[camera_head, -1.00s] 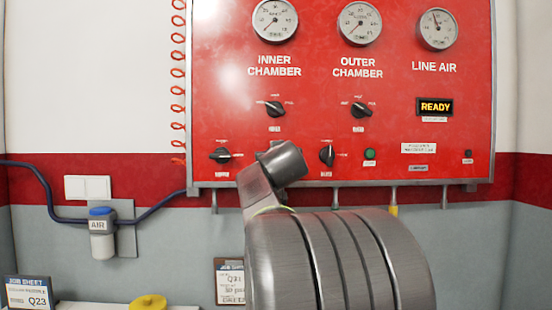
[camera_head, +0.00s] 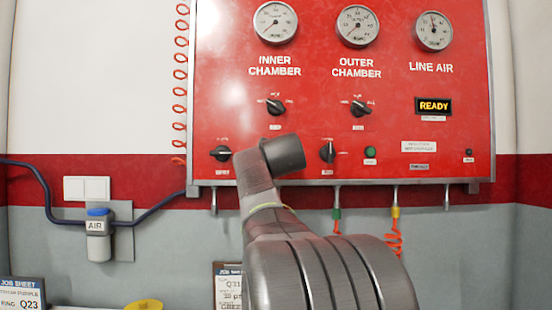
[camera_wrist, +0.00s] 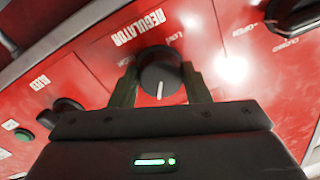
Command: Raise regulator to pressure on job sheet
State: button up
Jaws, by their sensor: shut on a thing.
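The regulator knob (camera_wrist: 160,75), black with a white line, sits on the red panel under the word REGULATOR in the wrist view. My gripper (camera_wrist: 160,84) is shut on it, one finger on each side. The white line points down in that picture. In the head view my arm's end hides this knob. The inner chamber gauge (camera_head: 275,22), outer chamber gauge (camera_head: 357,26) and line air gauge (camera_head: 434,31) are at the panel's top. A job sheet (camera_head: 228,288) stands partly behind my arm, and another job sheet (camera_head: 22,294) marked Q23 is at lower left; their small print is unclear.
A left knob (camera_head: 220,153) and a right knob (camera_head: 327,152) flank my arm's end. A green button (camera_head: 370,152) and a READY display (camera_head: 433,105) are farther right. A yellow object (camera_head: 144,305) is at the bottom edge.

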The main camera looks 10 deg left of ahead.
jog(key=o, duration=1)
jog(key=shift+c, duration=0.2)
jog(key=shift+s, duration=0.1)
jog(key=b+v, duration=0.4)
jog(key=v, duration=0.9)
jog(key=shift+s, duration=0.35)
